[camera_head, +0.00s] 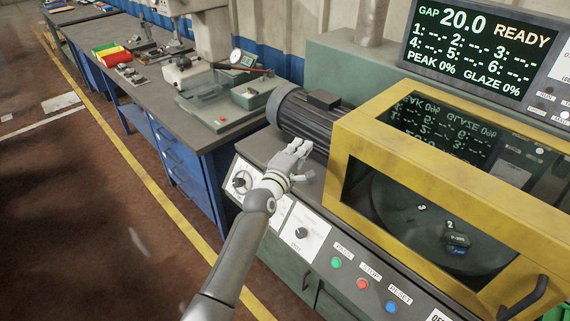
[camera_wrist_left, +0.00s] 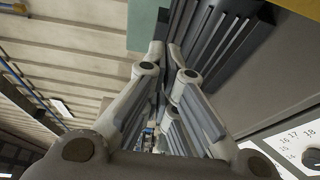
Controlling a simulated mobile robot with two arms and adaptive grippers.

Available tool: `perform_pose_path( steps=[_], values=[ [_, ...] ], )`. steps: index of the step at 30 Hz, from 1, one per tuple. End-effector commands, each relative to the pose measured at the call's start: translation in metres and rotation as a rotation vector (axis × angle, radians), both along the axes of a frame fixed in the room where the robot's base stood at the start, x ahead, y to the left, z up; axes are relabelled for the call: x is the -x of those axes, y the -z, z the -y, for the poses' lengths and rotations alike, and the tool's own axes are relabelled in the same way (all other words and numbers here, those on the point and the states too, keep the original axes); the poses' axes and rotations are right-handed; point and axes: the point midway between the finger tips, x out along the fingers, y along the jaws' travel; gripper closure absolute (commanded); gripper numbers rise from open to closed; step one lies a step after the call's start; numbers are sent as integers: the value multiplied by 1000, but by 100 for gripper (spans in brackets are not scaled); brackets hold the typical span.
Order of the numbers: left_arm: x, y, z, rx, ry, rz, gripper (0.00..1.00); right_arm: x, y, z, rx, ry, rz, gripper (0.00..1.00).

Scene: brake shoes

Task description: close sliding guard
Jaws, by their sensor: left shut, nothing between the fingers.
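The sliding guard (camera_head: 343,142) is a yellow frame with clear panes, at the right of the head view. It stands over a dark round plate (camera_head: 400,222) that shows through its front pane. A black handle (camera_head: 524,298) sits on the guard's front at the lower right. My left gripper (camera_head: 304,150) is shut and empty, just left of the guard's left end, in front of the ribbed motor (camera_head: 305,118). Whether it touches the guard I cannot tell. In the left wrist view its fingers (camera_wrist_left: 166,58) are together beside the dark ribbed motor. My right gripper is not in view.
A small dark block (camera_head: 456,240) lies on the plate behind the pane. The front panel has dials, a green button (camera_head: 337,262), a red button (camera_head: 362,284) and a blue button (camera_head: 391,307). A display (camera_head: 480,45) reads READY. A workbench (camera_head: 150,75) with instruments stands at the left.

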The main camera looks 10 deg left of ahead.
Motion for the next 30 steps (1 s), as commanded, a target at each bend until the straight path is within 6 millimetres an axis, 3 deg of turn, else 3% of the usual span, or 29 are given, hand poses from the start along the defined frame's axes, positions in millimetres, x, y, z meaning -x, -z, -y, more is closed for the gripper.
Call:
perform_pose_path(
  steps=[4, 12, 18, 26, 30],
  values=[
    [17, 0, -4, 2, 1, 3, 100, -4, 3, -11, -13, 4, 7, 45],
    [51, -1, -16, 3, 0, 3, 100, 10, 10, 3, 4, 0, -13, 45],
    [71, -1, -23, 2, 1, 3, 100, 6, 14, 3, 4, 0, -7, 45],
    [79, -2, -26, 1, 0, 3, 100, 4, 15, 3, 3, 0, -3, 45],
    [80, 20, -26, -39, 0, -24, 100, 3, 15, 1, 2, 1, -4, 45]
  ],
)
